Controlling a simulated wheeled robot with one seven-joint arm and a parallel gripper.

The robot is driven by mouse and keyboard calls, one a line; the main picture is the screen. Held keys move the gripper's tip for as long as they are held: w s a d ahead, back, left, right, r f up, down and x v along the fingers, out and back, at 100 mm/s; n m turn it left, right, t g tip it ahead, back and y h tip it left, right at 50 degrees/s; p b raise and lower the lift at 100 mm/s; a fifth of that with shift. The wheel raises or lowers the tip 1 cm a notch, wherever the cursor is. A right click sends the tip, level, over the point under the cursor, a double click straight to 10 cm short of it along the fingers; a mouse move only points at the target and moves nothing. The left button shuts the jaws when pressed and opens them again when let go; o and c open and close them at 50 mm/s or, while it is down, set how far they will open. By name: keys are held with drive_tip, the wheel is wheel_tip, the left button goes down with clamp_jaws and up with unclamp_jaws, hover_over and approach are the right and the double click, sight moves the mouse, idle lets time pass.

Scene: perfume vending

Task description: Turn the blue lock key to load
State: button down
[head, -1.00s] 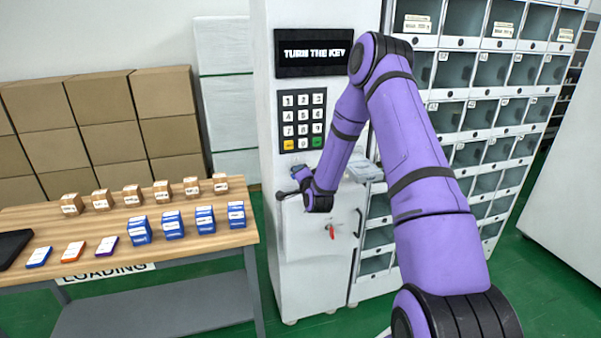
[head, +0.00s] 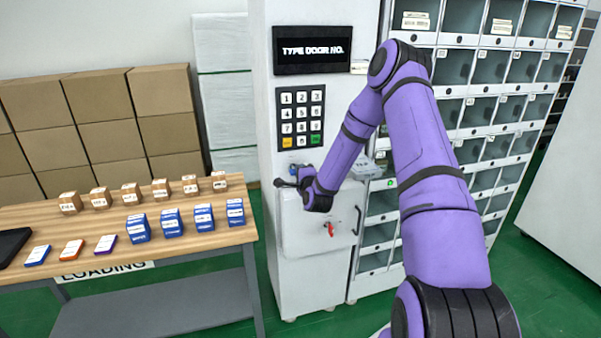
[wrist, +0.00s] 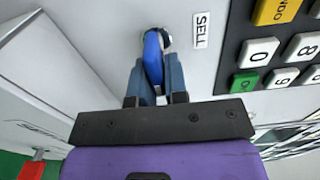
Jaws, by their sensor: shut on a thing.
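The key head looks nearly in line with the fingers, leaning slightly. In the head view the key is largely hidden by my wrist. The LOAD mark is not visible. The machine display (head: 313,50) reads TYPE DOOR NO.
A keypad (head: 302,117) is just above my gripper. A red key (head: 331,230) is in the panel below. Glass-fronted lockers (head: 470,110) stand to the right. A wooden table (head: 110,228) with blue packs and small brown boxes is at left.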

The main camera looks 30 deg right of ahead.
drive_tip(key=shift+f, duration=0.1)
drive_tip(key=c, duration=1.2)
unclamp_jaws()
drive_tip(key=v, duration=1.1)
drive_tip(key=shift+w, duration=0.1)
